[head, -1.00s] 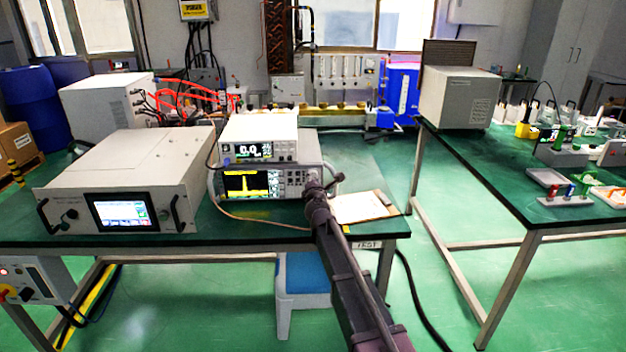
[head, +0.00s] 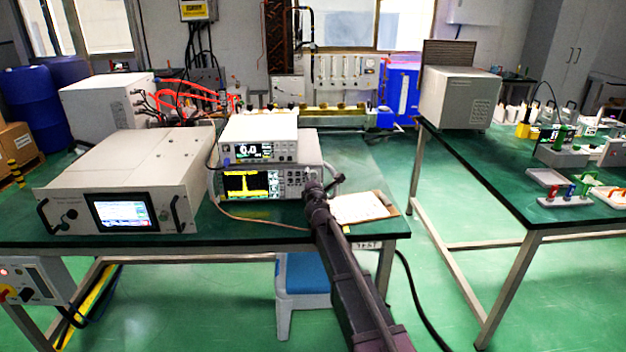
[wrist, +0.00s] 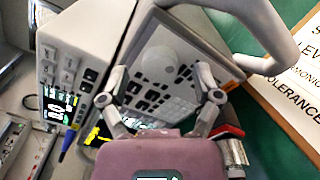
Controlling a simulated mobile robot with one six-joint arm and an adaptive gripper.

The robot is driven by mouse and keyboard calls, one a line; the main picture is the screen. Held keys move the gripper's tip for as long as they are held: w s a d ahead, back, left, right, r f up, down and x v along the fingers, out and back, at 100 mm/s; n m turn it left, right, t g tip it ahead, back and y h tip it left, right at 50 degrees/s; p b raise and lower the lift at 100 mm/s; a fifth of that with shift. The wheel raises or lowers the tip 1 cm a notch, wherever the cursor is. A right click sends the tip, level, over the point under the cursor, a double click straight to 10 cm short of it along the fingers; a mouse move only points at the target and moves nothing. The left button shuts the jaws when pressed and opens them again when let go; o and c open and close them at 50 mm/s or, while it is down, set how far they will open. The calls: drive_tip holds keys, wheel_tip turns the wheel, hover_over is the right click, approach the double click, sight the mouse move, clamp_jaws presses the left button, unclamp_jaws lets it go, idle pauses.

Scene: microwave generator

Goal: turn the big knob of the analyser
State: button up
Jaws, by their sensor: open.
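The analyser (head: 247,184) is the lower of two stacked instruments on the left bench, with a yellow trace on its screen. In the wrist view its big round grey knob (wrist: 160,58) stands on the keyed front panel (wrist: 180,100). My gripper (wrist: 162,75) is open, with one finger on each side below the knob in the picture. Nothing is between the fingertips but the view of the panel and knob. I cannot tell how far the tips are from the panel. In the head view my gripper (head: 314,186) covers the analyser's right end and hides the knob.
A smaller meter (head: 262,150) sits on top of the analyser. A grey handle (wrist: 262,35) sticks out at its side in the wrist view. A clipboard (head: 362,207) lies to the right. A large white instrument (head: 130,170) stands to the left.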

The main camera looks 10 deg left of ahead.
drive_tip(key=shift+s, duration=0.1)
drive_tip(key=v, duration=1.1)
drive_tip(key=shift+s, duration=0.4)
drive_tip(key=shift+d, duration=0.2)
